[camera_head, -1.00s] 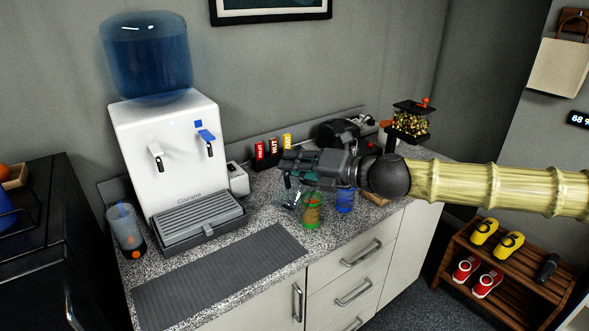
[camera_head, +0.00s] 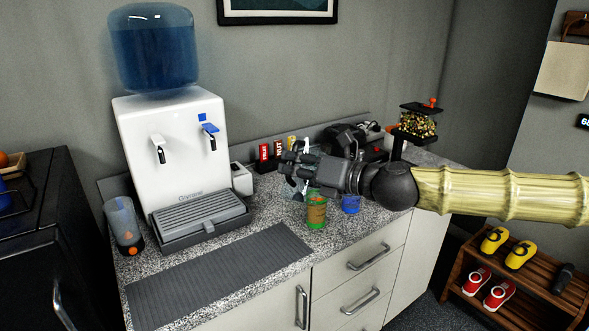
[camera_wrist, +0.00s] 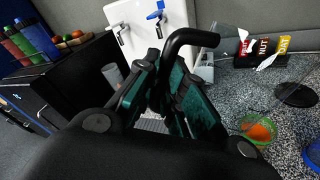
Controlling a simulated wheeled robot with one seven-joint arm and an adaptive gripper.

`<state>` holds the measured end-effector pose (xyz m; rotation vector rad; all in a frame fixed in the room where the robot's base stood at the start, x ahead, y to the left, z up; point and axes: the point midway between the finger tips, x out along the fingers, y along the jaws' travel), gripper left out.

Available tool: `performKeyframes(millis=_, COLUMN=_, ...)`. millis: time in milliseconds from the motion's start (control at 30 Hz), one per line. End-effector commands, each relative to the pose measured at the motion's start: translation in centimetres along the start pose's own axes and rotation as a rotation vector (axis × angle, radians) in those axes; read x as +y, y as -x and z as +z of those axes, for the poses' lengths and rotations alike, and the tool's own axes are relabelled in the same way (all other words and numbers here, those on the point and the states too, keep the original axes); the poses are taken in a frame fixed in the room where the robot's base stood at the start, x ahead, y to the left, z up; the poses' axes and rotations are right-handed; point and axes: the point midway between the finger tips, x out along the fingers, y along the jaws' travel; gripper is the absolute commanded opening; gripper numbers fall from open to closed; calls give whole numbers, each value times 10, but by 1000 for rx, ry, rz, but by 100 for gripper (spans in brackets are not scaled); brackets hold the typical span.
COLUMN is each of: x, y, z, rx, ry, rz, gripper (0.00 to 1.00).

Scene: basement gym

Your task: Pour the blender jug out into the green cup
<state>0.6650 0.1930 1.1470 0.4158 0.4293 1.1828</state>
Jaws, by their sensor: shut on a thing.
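My gripper (camera_head: 287,164) is shut on the black curved handle (camera_wrist: 188,42) of the blender jug, above the counter. The clear jug is mostly hidden behind the fingers; a little of its see-through wall seems to show below them in the head view, and I cannot tell its tilt or contents clearly. The green cup (camera_head: 316,214) stands upright on the counter, just below and right of the fingertips. In the wrist view the green cup (camera_wrist: 246,121) lies to the right of the gripper, apart from it, with orange stuff inside.
A blue cup (camera_head: 350,204) stands close right of the green cup. A water dispenser (camera_head: 172,150) and a clear container with an orange spot (camera_head: 123,226) are left. Fruit, nut and oat packets (camera_head: 279,150) stand behind. A grey mat (camera_head: 220,275) lies bare in front.

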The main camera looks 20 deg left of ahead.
Motion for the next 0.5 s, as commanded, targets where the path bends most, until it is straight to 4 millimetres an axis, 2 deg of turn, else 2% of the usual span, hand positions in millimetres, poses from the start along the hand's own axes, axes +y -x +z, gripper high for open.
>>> performKeyframes(millis=500, x=-10, y=-2, z=-19, rx=-44, ry=218, rz=0, gripper=0)
